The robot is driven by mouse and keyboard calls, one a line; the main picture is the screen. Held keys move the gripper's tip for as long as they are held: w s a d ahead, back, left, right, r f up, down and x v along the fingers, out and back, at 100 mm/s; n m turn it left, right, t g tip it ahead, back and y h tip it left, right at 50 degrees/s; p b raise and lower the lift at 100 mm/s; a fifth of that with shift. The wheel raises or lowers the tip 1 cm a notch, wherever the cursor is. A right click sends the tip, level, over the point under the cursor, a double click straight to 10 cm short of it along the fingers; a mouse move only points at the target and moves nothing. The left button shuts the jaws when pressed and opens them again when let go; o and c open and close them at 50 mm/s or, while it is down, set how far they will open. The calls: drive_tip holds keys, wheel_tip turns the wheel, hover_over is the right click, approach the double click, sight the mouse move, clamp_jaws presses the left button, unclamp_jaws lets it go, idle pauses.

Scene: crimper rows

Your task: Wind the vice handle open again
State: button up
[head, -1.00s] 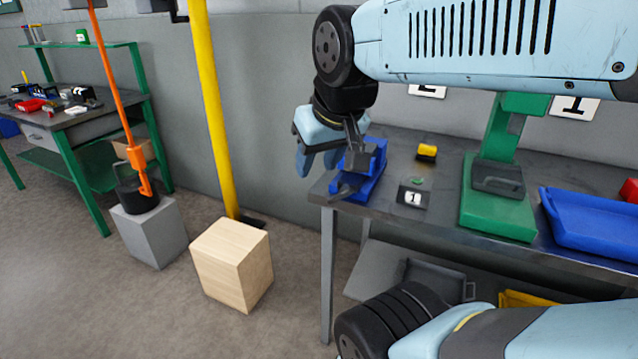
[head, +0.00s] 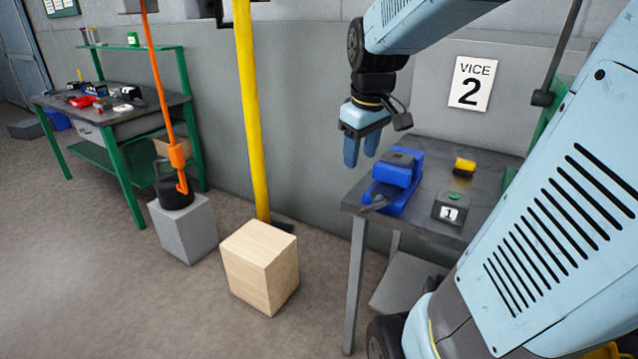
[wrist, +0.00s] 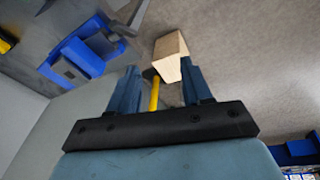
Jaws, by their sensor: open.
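The blue vice (head: 400,178) stands on the left end of the grey workbench (head: 487,163). Its handle (head: 374,206) shows as a small grey part at the vice's front, low over the bench's edge. My gripper (head: 361,158) is open and empty, pointing down, above and to the left of the vice, and apart from it. In the wrist view the vice (wrist: 82,52) lies at the upper left, outside my gripper's two blue fingers (wrist: 158,90). How far the vice's jaws are apart is hard to tell.
A yellow post (head: 249,110) and a wooden block (head: 261,268) stand left of the bench. A "VICE 2" sign (head: 471,83) hangs behind.

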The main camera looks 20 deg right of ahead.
sight(373, 204)
drive_tip(key=w+d+f+n+g, duration=0.3)
drive_tip(key=w+d+f+n, duration=0.1)
drive_tip(key=w+d+f, duration=0.4)
drive_tip(key=f, duration=0.8)
drive_tip(key=d+f, duration=0.1)
drive_tip(key=f, duration=0.3)
drive_tip(key=shift+s+f, duration=0.2)
drive_tip(key=shift+s, duration=0.2)
drive_tip(key=c, duration=0.9)
drive_tip(key=shift+d, duration=0.3)
clamp_jaws()
drive_tip(key=shift+w+a, duration=0.1)
drive_tip(key=shift+a, duration=0.1)
